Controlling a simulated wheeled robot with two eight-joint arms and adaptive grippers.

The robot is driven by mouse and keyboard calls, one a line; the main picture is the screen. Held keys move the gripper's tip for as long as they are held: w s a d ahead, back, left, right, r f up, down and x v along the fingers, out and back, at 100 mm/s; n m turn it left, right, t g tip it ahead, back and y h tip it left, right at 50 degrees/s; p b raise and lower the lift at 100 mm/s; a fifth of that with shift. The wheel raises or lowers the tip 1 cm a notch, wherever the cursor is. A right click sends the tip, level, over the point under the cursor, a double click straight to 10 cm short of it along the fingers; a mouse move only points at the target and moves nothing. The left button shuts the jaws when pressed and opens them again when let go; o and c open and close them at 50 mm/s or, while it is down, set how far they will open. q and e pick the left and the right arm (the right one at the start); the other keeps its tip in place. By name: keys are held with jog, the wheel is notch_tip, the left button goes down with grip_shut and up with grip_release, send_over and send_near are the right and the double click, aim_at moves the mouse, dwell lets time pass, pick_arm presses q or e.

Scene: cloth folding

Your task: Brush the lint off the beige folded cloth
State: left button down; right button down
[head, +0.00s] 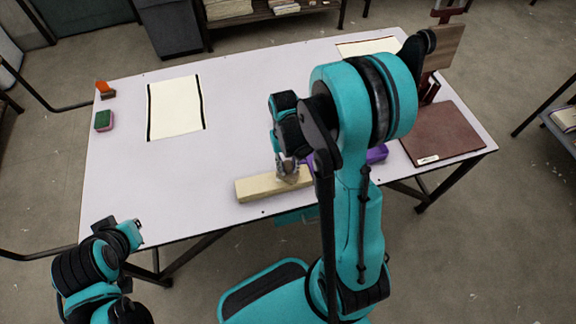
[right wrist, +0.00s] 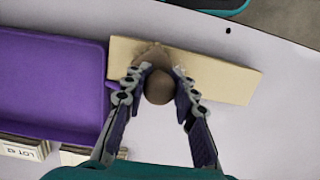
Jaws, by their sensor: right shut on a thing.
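The beige folded cloth (head: 262,188) lies as a long, narrow, thick strip near the table's front edge. It also shows in the right wrist view (right wrist: 225,82), beyond my fingers. My right gripper (head: 287,170) is above the cloth's right part. In the right wrist view its fingers (right wrist: 157,92) are shut on a brown rounded brush handle (right wrist: 157,87). The brush's lower part is mostly hidden, and I cannot tell whether it touches the cloth. I cannot make out separate lint. My left gripper (head: 136,230) is off the table's front left corner, its fingers unclear.
A purple tray (right wrist: 50,85) lies close beside the cloth; my arm partly hides it in the head view (head: 377,153). A cream cloth with dark edges (head: 175,107), a green-pink sponge (head: 103,121) and an orange item (head: 105,89) lie left. A brown board (head: 443,133) lies right.

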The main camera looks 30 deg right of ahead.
jog(key=shift+w+a+r, duration=0.1)
jog(key=shift+w+a, duration=0.15)
jog(key=shift+a, duration=0.7)
jog(key=shift+w+a, duration=0.25)
jog(key=shift+a, duration=0.7)
jog(key=shift+f+b, duration=0.2)
jog(key=shift+b, duration=0.25)
jog(key=shift+s+d, duration=0.3)
jog(key=shift+d, duration=0.65)
jog(key=shift+s+d, duration=0.3)
jog(key=shift+d, duration=0.65)
jog(key=shift+w+d+r+p, duration=0.1)
jog(key=shift+d+r+p, duration=0.1)
jog(key=shift+r+p, duration=0.3)
jog(key=shift+a+r+p, duration=0.2)
jog(key=shift+r+p, duration=1.3)
jog(key=shift+r, duration=0.95)
